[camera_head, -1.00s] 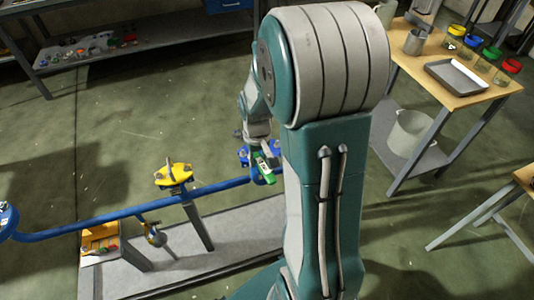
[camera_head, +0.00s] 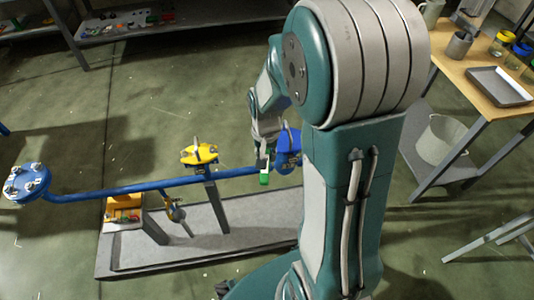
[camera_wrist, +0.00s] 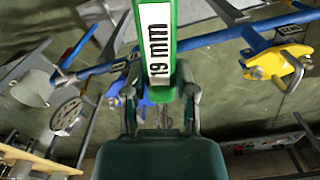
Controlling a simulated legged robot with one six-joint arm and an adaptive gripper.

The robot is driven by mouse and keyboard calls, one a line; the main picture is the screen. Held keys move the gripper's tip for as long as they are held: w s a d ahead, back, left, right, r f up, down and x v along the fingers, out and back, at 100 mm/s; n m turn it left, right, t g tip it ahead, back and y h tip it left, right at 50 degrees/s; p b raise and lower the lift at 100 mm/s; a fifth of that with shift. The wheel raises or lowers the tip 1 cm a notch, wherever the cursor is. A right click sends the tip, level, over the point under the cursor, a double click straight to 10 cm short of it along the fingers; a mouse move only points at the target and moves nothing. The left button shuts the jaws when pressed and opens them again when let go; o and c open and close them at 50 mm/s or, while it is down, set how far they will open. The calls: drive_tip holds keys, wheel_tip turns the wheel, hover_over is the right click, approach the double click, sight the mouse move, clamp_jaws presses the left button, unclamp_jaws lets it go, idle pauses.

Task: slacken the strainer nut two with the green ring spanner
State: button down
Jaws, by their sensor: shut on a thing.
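The green ring spanner, marked 19 mm, is held up close in the wrist view (camera_wrist: 158,88), and its ring end is out of that frame. My gripper (camera_wrist: 163,100) is shut on it. In the head view the spanner (camera_head: 264,178) is a small green piece below my gripper (camera_head: 266,150), just left of a blue fitting (camera_head: 288,150) on the blue pipe. This fitting may be the strainer; my arm partly hides it. I cannot make out strainer nut two or any contact between it and the spanner.
A yellow fitting (camera_head: 199,154) stands on a post left of my gripper. The blue pipe (camera_head: 130,188) runs left to a blue flange with bolts (camera_head: 27,184). A wooden table with a grey tray (camera_head: 499,87) is at right. Open floor lies behind the pipe.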

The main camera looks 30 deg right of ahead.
drive_tip(key=shift+f, duration=0.1)
drive_tip(key=shift+f, duration=3.55)
drive_tip(key=shift+s+d+f+n, duration=0.1)
drive_tip(key=shift+s+d+n, duration=0.25)
drive_tip(key=shift+d+n, duration=0.25)
drive_tip(key=shift+s+d+n, duration=0.3)
drive_tip(key=shift+d+n, duration=0.2)
drive_tip(key=shift+d, duration=0.15)
drive_tip(key=shift+s+d+n, duration=0.2)
drive_tip(key=shift+d+n, duration=0.3)
drive_tip(key=shift+d, duration=0.15)
drive_tip(key=shift+s+d+n, duration=0.15)
drive_tip(key=shift+d+n, duration=0.35)
drive_tip(key=shift+d, duration=0.15)
drive_tip(key=shift+d, duration=0.1)
